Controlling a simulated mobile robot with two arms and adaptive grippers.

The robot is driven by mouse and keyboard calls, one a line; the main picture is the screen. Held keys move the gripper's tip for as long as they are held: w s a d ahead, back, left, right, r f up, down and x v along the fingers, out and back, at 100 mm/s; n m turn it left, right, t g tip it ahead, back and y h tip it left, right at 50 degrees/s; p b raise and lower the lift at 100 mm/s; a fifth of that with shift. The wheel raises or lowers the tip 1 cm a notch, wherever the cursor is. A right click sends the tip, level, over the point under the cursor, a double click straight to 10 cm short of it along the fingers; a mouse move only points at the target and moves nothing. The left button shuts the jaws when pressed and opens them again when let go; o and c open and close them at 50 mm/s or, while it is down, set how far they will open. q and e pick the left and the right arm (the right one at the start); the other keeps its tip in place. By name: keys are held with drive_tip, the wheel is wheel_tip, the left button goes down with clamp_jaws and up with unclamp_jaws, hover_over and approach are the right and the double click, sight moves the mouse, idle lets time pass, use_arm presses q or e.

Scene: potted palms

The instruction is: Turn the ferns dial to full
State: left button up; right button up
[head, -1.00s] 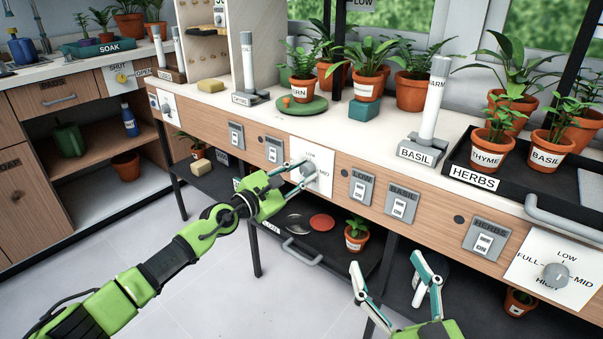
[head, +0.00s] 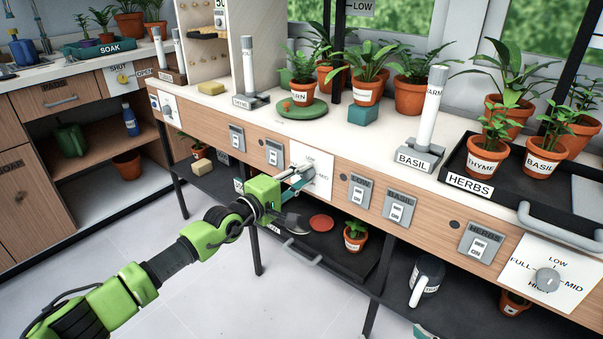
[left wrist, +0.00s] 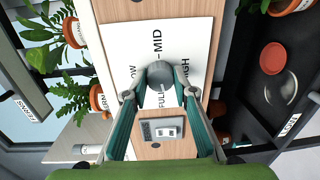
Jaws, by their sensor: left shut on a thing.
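A white dial panel (head: 322,172) is set in the wooden front of the bench, below the pot marked FERN (head: 301,94). In the left wrist view the panel (left wrist: 190,38) reads LOW, MID, HIGH and FULL around a round grey knob (left wrist: 160,74). My left gripper (head: 298,178) is shut on this knob, with one fingertip on each side of it in the left wrist view (left wrist: 160,94). I cannot tell where the knob's pointer stands. Only a teal tip of my right gripper (head: 424,332) shows at the bottom edge.
A second dial panel (head: 530,265) with a grey knob is at the right. Grey switches, such as HERBS (head: 480,243) and BASIL (head: 398,206), line the bench front. Clear floor lies at lower left.

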use_arm(q)
drive_tip(key=shift+m+p, duration=0.35)
drive_tip(key=shift+m, duration=0.85)
use_arm(e)
drive_tip(key=shift+s+d+f+g+h, duration=0.15)
drive_tip(key=shift+s+d+f+g, duration=0.1)
drive_tip(key=shift+s+f+g, duration=0.3)
drive_tip(key=shift+s+d+f+g+h, duration=0.1)
drive_tip(key=shift+s+d+f+g, duration=0.25)
drive_tip(key=shift+s+f, duration=0.4)
drive_tip(key=shift+s+d+f+g+h, duration=0.15)
drive_tip(key=shift+s+f+g, duration=0.35)
drive_tip(key=shift+s, duration=0.25)
use_arm(q)
drive_tip(key=o, duration=1.1)
drive_tip(key=shift+s+a, duration=0.35)
drive_tip(key=shift+s, duration=0.2)
drive_tip(key=v, duration=1)
drive_tip(key=shift+s+a, duration=0.2)
drive_tip(key=shift+s, duration=0.1)
